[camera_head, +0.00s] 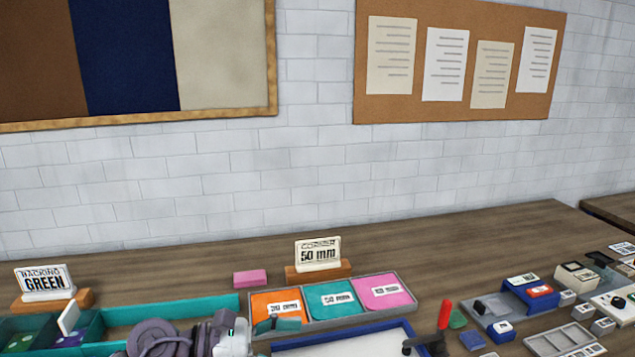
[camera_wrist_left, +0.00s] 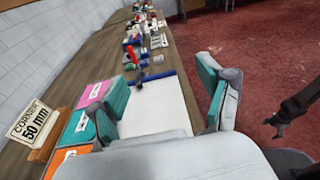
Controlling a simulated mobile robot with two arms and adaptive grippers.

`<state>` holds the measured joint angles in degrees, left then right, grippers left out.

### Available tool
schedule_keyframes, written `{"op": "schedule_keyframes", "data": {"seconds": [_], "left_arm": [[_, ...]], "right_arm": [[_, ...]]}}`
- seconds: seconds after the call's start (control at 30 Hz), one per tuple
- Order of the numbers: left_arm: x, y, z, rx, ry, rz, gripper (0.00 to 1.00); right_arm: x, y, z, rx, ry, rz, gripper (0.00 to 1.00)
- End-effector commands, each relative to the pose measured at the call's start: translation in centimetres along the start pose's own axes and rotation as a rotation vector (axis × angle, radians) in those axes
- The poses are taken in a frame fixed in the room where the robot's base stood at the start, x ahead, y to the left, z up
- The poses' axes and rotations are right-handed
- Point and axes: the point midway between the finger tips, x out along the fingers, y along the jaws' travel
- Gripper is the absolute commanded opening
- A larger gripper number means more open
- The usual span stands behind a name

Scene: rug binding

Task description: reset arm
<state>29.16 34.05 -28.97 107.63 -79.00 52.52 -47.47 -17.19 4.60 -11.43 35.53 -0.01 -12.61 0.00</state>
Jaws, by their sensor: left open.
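My left gripper (camera_head: 256,326) is low in the head view, at the bottom edge in front of the grey tray, with part of it cut off. In the left wrist view its two teal-padded fingers (camera_wrist_left: 163,92) stand wide apart with nothing between them, over a white, blue-edged board (camera_wrist_left: 155,108). The same board (camera_head: 360,345) shows at the bottom of the head view.
A grey tray (camera_head: 408,297) holds orange, teal and pink packs behind the gripper. A "50 mm" sign (camera_head: 318,254) and a "BACKING GREEN" sign (camera_head: 45,282) stand behind. A red-handled tool (camera_head: 444,315) and several small parts lie right.

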Motion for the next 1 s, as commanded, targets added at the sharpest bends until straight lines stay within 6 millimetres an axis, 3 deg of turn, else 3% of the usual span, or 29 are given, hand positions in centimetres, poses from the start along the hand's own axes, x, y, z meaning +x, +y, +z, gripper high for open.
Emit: {"op": "schedule_keyframes", "data": {"seconds": [0.07,0.13,0.2,0.27,0.37,0.47,0.6,0.7,0.73,0.8,1.0], "left_arm": [[0.3,-0.7,3.2,-0.218,-0.269,0.056,0.79],[-0.8,-0.1,5.5,-0.435,-0.498,0.116,0.79],[-3.0,1.2,6.4,-0.67,-0.713,0.187,0.79],[-5.2,2.5,5.9,-0.884,-0.887,0.252,0.79],[-9.3,4.5,2.4,-1.255,-1.154,0.382,0.79],[-12.8,4.8,-3.9,-1.635,-1.389,0.545,0.79],[-15.6,1.6,-13.6,-2.1,-1.629,0.807,0.79],[-16.3,-2.2,-18.9,-2.347,-1.729,0.996,0.79],[-16.5,-3.3,-20.0,2.387,1.737,-1.039,0.79],[-16.6,-5.8,-22.2,2.281,1.617,-1.048,0.79],[-16.6,-12.2,-26.2,2.048,1.361,-1.075,0.79]], "right_arm": [[0.0,0.0,0.0,0.0,0.0,0.0,0.82],[0.0,0.0,0.0,0.0,0.0,0.0,0.82],[0.0,0.0,0.0,0.0,0.0,0.0,0.82],[0.0,0.0,0.0,0.0,0.0,-0.001,0.82],[0.0,-0.1,0.0,0.0,0.0,-0.001,0.82],[0.0,-0.1,0.0,0.0,0.0,-0.001,0.82],[0.0,-0.1,0.0,0.0,0.0,-0.001,0.82],[0.0,-0.1,0.0,0.0,0.0,-0.001,0.82],[0.0,-0.1,0.0,0.0,0.0,-0.001,0.82],[0.0,-0.1,0.0,0.0,0.0,-0.001,0.82],[0.0,-0.1,0.0,0.0,0.0,-0.001,0.82]]}}
